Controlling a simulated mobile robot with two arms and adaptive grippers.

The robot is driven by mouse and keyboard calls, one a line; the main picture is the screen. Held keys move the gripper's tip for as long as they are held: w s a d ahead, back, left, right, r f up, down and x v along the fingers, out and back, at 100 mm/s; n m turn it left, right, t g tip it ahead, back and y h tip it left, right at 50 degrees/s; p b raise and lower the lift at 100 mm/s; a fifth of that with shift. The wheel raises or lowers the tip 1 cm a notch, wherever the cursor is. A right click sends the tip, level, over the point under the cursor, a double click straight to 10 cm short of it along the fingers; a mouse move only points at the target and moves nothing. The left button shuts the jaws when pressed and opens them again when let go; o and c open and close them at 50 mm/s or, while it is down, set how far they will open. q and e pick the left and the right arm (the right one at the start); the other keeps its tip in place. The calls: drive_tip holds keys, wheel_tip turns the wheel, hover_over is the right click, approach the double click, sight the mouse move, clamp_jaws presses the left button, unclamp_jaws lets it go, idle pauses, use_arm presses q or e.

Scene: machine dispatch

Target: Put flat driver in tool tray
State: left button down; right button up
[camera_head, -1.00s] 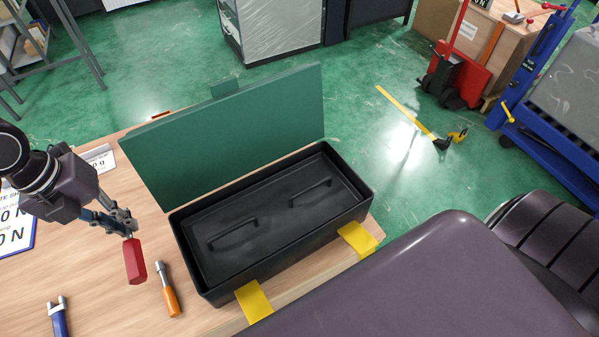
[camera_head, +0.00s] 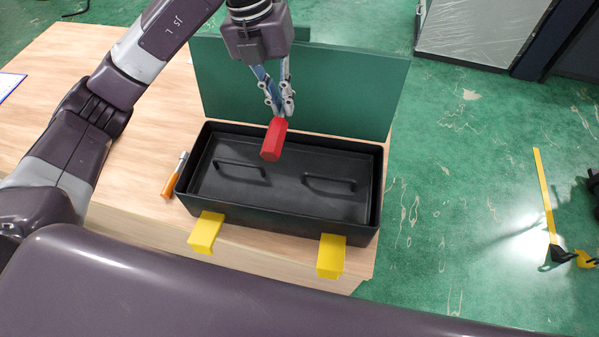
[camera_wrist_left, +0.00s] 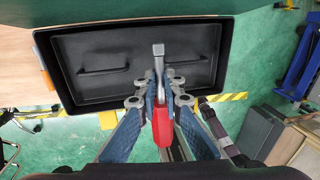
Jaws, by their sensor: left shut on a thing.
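The flat driver (camera_head: 274,139) has a red handle, and its metal shaft and tip show in the left wrist view (camera_wrist_left: 158,70). My left gripper (camera_head: 279,110) is shut on it and holds it above the black tool tray (camera_head: 285,199), over its back middle part. The tray is a black insert with two handles inside the open toolbox (camera_head: 350,232), whose green lid (camera_head: 345,90) stands up behind. The tray surface in view is empty. My right gripper is not in view.
An orange-handled tool (camera_head: 172,178) lies on the wooden table (camera_head: 135,150) against the toolbox's left side. Two yellow latches (camera_head: 206,232) hang at the toolbox front. The upright lid stands close behind my left gripper. Green floor lies to the right.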

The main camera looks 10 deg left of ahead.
sight(288, 167)
use_arm(q)
drive_tip(key=f, duration=1.9)
drive_tip(key=shift+a+p, duration=0.2)
drive_tip(key=shift+p, duration=0.15)
drive_tip(key=shift+f, duration=0.2)
drive_tip(key=c, duration=2.1)
unclamp_jaws()
drive_tip(key=shift+r, duration=0.2)
drive_tip(key=r, duration=0.4)
drive_tip(key=a+r+b, duration=0.1)
drive_tip(key=r, duration=0.3)
drive_tip(key=a+r, duration=0.1)
drive_tip(key=r, duration=0.3)
drive_tip(key=shift+s+a, duration=0.1)
drive_tip(key=shift+a, duration=0.05)
drive_tip(key=shift+f, duration=0.1)
